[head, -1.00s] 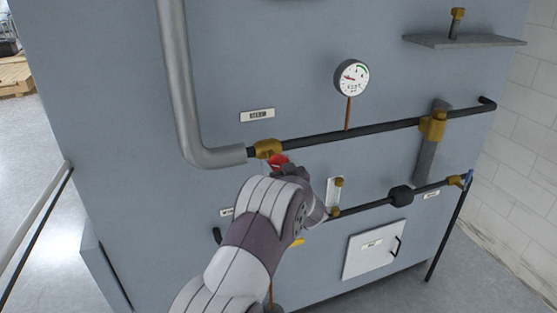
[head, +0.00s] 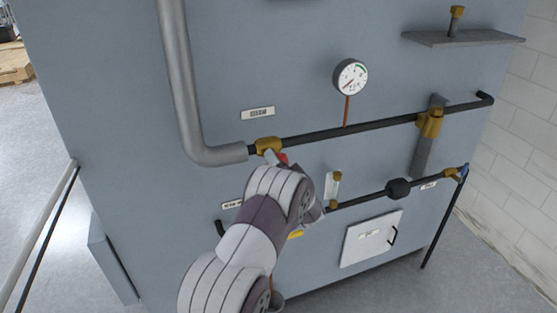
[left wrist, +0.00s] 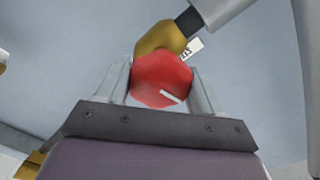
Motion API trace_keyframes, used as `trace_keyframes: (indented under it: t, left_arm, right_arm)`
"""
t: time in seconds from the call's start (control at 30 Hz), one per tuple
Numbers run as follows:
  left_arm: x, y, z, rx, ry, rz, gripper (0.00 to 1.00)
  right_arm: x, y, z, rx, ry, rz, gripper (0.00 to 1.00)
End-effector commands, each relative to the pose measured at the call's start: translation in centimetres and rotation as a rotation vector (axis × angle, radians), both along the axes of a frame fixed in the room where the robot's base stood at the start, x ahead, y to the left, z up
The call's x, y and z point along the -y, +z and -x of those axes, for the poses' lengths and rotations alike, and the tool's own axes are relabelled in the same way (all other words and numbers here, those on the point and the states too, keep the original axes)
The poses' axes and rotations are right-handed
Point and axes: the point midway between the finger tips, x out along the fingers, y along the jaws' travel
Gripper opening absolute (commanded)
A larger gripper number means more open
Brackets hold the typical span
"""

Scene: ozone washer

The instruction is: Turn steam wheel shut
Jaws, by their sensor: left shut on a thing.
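The red steam wheel (left wrist: 160,82) sits on a brass valve (left wrist: 160,40) in the left wrist view, with a white mark low on its face. My left gripper (left wrist: 162,85) has one finger on each side of the wheel and is shut on it. In the head view the brass valve (head: 268,145) joins the thick grey pipe and the thin black pipe. Only a sliver of the red wheel (head: 283,158) shows there, as my left arm hides the rest. My right gripper is not in view.
A round gauge (head: 350,77) stands above the black pipe (head: 385,127). Below are a lower pipe with a black fitting (head: 398,189) and a white hatch (head: 371,238). A thick grey pipe (head: 182,100) comes down at left. The grey shelf (head: 462,39) is at upper right.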

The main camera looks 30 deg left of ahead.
Motion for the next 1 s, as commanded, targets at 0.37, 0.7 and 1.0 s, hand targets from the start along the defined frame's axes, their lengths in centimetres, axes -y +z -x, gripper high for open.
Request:
trace_keyframes:
  t: [0.37,0.7,1.0]
  left_arm:
    - [-0.02,-0.58,0.21,-0.145,0.0,-0.107,0.36]
    - [-0.02,-0.68,0.23,-0.174,0.0,-0.132,0.36]
    - [-0.03,-0.72,0.24,-0.174,0.0,-0.132,0.76]
  right_arm:
    - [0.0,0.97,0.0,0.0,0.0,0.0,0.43]
    - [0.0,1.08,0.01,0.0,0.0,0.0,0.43]
    - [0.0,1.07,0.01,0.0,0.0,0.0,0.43]
